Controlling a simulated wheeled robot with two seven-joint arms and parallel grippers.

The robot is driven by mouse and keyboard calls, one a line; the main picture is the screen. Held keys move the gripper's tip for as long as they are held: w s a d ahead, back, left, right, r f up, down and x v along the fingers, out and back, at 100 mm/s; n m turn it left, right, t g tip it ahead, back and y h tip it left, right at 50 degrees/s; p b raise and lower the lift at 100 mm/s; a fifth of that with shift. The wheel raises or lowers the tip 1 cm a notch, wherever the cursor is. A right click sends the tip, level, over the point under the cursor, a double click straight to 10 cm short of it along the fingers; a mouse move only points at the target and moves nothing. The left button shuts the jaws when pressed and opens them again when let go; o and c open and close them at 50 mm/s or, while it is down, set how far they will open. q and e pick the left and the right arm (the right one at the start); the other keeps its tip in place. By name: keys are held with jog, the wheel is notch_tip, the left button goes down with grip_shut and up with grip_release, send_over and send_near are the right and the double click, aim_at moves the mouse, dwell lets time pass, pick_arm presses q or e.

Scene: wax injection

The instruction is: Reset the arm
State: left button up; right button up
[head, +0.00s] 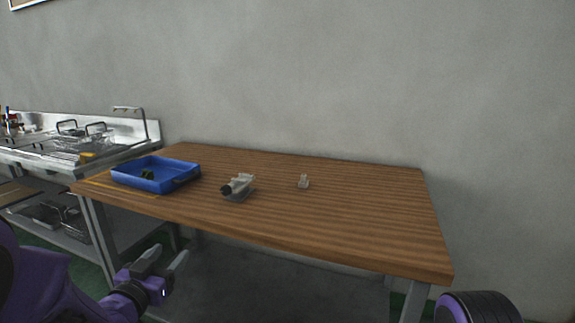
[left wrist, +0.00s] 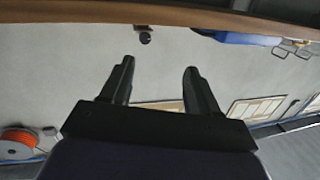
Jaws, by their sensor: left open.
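My left gripper (head: 169,252) is in the lower left of the head view, in front of the wooden table (head: 350,205) and below its top. It is open, with nothing between its fingers. The left wrist view also shows its two dark fingers (left wrist: 159,68) spread apart and empty. Of my right arm, only a purple and black part shows at the lower right edge of the head view; the right gripper is not in view.
A blue tray (head: 131,180) with a dark green thing inside stands at the table's left end. A grey device (head: 239,184) with a black round end and a small pale piece (head: 303,181) sit further right. The table's right part is clear. A metal sink unit (head: 95,166) stands left.

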pick_arm(q)
jog(key=s+a+f+n+g+y+p, duration=0.2)
jog(key=s+f+n+g+y, duration=0.15)
jog(key=s+f, duration=0.55)
jog(key=s+a+f+n+g+y+p, duration=0.2)
jog(key=s+f+n+g+p, duration=0.25)
jog(key=f, duration=0.75)
jog(key=s+f+g, duration=0.3)
jog(key=s+f, duration=0.1)
jog(key=s, duration=0.7)
jog(key=s+f+n+g+p, duration=0.1)
jog(key=s+f+g, duration=0.2)
jog(key=s, duration=0.8)
notch_tip(320, 180, down, 2)
jog(key=shift+d+f+p, duration=0.15)
jog(key=shift+p, duration=0.15)
